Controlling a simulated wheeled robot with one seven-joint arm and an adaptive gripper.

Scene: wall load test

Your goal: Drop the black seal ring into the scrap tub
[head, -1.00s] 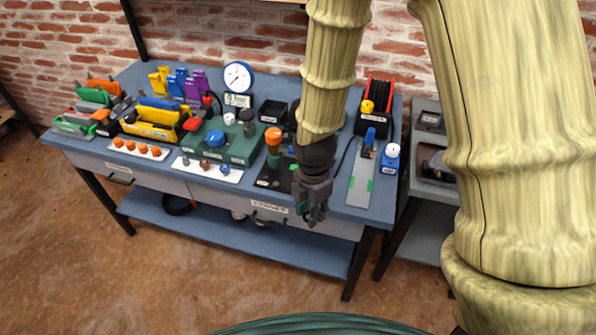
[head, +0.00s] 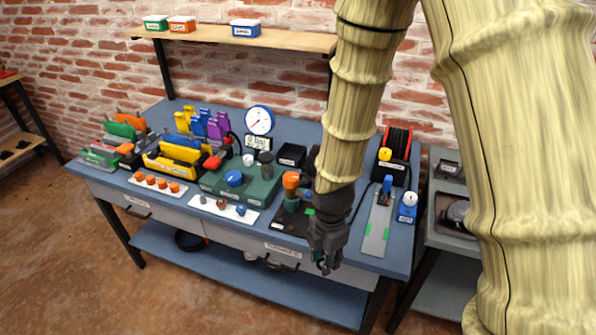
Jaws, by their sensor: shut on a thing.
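My gripper (head: 325,267) hangs at the front edge of the blue workbench (head: 290,236), right of the middle. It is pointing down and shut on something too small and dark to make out. I cannot make out the black seal ring by itself in the head view. A small black open tub (head: 291,154) with a white label stands at the back of the bench, behind and left of my gripper. Its label is too small to read, so I cannot tell whether it is the scrap tub.
A green block with knobs (head: 240,183), an orange-topped device (head: 291,183) and a dial gauge (head: 260,120) stand left of my gripper. A grey plate (head: 377,232) and a cord reel (head: 397,144) are right. A shelf (head: 235,37) with small boxes is above.

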